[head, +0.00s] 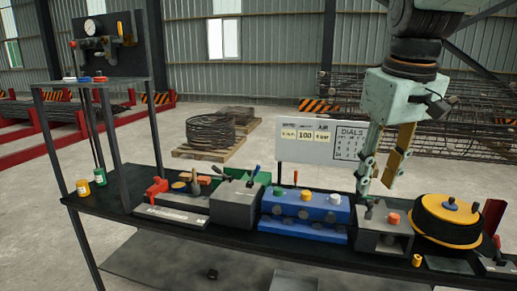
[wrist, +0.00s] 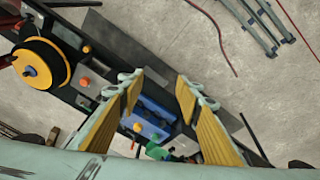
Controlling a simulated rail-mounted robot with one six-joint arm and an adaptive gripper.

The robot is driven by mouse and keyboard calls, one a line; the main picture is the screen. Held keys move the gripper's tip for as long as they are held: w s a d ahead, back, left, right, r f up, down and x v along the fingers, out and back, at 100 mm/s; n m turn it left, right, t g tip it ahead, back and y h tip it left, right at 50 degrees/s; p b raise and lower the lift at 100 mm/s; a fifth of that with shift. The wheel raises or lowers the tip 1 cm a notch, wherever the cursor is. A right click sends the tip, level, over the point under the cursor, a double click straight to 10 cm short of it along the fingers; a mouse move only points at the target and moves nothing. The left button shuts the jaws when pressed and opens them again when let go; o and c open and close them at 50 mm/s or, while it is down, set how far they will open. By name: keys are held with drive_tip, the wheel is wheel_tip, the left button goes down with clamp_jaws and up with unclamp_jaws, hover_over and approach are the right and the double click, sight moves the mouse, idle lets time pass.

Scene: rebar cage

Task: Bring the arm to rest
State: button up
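My gripper (head: 378,178) hangs from the arm at the right of the head view, fingers pointing down. It is above the bench (head: 125,207), over the right part of its row of devices, and touches nothing. In the wrist view the two yellow-padded fingers of my gripper (wrist: 161,80) stand apart with nothing between them. Below and beyond the gap the blue box (wrist: 150,118) shows on the bench. The same blue box (head: 305,213) is left of the gripper in the head view.
A grey box with an orange knob (head: 393,218) and a black-and-yellow reel (head: 448,222) stand at the bench's right. A white sign board (head: 293,156) rises behind the bench. A gauge panel (head: 106,45) stands at left. Rebar cages (head: 470,110) lie behind. Air around the gripper looks clear.

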drive_tip(key=s+a+f+m+b, duration=0.1)
drive_tip(key=s+f, duration=0.2)
drive_tip(key=s, duration=0.6)
drive_tip(key=s+a+f+m+t+b, duration=0.1)
drive_tip(key=s+f, duration=0.3)
drive_tip(key=s, duration=0.5)
drive_tip(key=s+a+f+b, duration=0.3)
drive_tip(key=s+f, duration=0.1)
drive_tip(key=s, duration=0.5)
drive_tip(key=shift+s+m, duration=0.15)
drive_tip(key=shift+m, duration=0.25)
